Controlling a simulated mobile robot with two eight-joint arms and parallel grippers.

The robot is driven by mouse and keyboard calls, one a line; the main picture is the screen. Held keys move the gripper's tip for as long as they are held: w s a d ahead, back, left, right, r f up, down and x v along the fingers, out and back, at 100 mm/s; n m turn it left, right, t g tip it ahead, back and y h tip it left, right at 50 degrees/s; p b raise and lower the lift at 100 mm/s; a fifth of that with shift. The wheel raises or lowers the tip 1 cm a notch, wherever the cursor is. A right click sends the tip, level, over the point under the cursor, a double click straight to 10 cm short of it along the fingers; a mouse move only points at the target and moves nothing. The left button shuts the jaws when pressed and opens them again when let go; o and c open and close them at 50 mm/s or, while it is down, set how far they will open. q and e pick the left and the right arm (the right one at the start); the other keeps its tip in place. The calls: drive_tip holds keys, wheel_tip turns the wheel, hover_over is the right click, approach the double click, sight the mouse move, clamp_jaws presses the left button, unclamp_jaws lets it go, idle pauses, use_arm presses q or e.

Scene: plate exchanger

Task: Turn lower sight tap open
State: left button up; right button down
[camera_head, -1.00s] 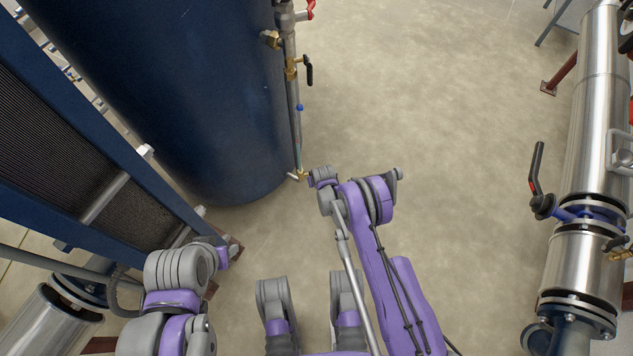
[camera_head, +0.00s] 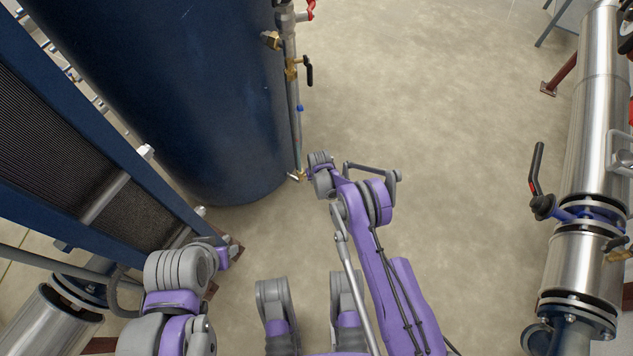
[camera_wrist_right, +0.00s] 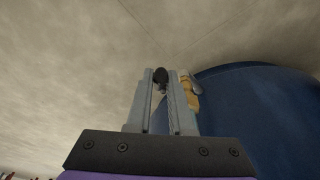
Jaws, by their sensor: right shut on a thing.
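The lower sight tap (camera_head: 299,176) is a small brass fitting at the foot of the thin sight pipe (camera_head: 295,125), beside the big blue tank (camera_head: 190,100). My right gripper (camera_wrist_right: 165,88) is at this tap. In the right wrist view its two grey fingers are shut on the dark tap handle (camera_wrist_right: 160,76), whose black end shows at the fingertips. The brass tap body (camera_wrist_right: 189,92) is just right of the fingers. In the head view my right wrist hides most of the grip. My left arm is at lower left; its gripper is not visible.
Higher on the same pipe is another brass tap with a black lever (camera_head: 308,72), and above it a red handle (camera_head: 310,10). A blue-framed plate exchanger (camera_head: 100,135) stands at left. Steel piping (camera_head: 580,180) runs along the right. The floor between is clear.

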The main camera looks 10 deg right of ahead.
drive_tip(key=shift+w+r+g, duration=0.55)
drive_tip(key=shift+g, duration=0.55)
drive_tip(key=c, duration=0.8)
unclamp_jaws()
wheel_tip(320, 180, up, 11)
drive_tip(key=p, duration=0.3)
drive_tip(key=shift+s, duration=0.15)
drive_tip(key=shift+f, duration=0.1)
